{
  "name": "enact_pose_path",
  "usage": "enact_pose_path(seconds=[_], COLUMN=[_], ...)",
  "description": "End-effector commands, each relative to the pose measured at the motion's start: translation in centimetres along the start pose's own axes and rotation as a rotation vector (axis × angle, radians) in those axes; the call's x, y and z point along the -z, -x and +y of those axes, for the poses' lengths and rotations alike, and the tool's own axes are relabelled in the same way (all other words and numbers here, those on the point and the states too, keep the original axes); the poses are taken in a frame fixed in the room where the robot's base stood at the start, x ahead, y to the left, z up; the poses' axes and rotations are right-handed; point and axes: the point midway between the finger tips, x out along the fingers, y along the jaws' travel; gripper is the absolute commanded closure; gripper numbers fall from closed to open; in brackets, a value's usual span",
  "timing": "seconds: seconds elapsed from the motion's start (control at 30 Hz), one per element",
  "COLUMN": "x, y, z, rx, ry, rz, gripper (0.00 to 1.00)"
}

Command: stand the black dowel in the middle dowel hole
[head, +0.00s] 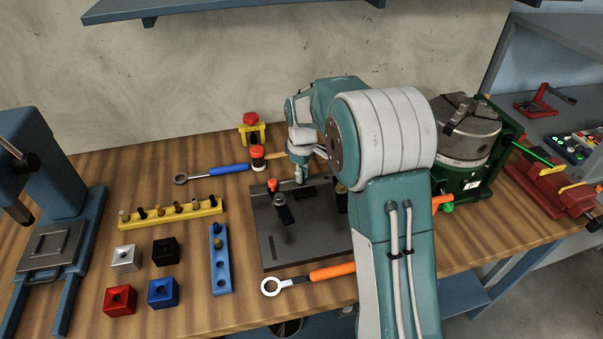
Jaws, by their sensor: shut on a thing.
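My gripper (300,178) hangs at the end of my arm, low over the back of a dark fixture plate (300,250). The jaws are small here and shut; what they hold cannot be made out. A yellow rack (205,212) at the left holds several short dowels in a row, dark ones among them. A blue strip (221,270) in front of it has holes along its top, with a brass-coloured dowel near its back end. I cannot tell which upright dark piece is the black dowel, nor which hole is the middle dowel hole.
A red-tipped clamp (272,186) stands on the plate beside my gripper. Silver (124,259), black (166,251), red (119,301) and blue (163,293) blocks sit at the left. An orange-handled wrench (332,272) lies in front. A green-based chuck (468,145) stands right.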

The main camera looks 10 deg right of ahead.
Motion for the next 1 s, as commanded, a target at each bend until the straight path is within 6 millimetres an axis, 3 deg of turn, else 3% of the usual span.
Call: enact_pose_path(seconds=[0.23, 0.3, 0.33, 0.37, 0.63, 0.67, 0.7, 0.73, 1.0], x=[0.00, 0.00, 0.00, 0.00, 0.00, 0.00, 0.00, 0.00, 0.00], y=[0.00, 0.01, 0.01, 0.01, 0.01, 0.00, 0.00, 0.00, 0.00], z=[0.00, 0.00, 0.00, 0.00, 0.00, 0.00, 0.00, 0.00, 0.00], rx=[0.000, 0.000, 0.000, 0.000, 0.000, 0.000, 0.000, 0.000, 0.000], ry=[0.000, 0.000, 0.000, 0.000, 0.000, 0.000, 0.000, 0.000, 0.000], rz=[0.000, 0.000, 0.000, 0.000, 0.000, 0.000, 0.000, 0.000, 0.000], gripper=[1.00, 0.60, 0.46, 0.42, 0.42, 0.33, 0.18, 0.13, 0.13])
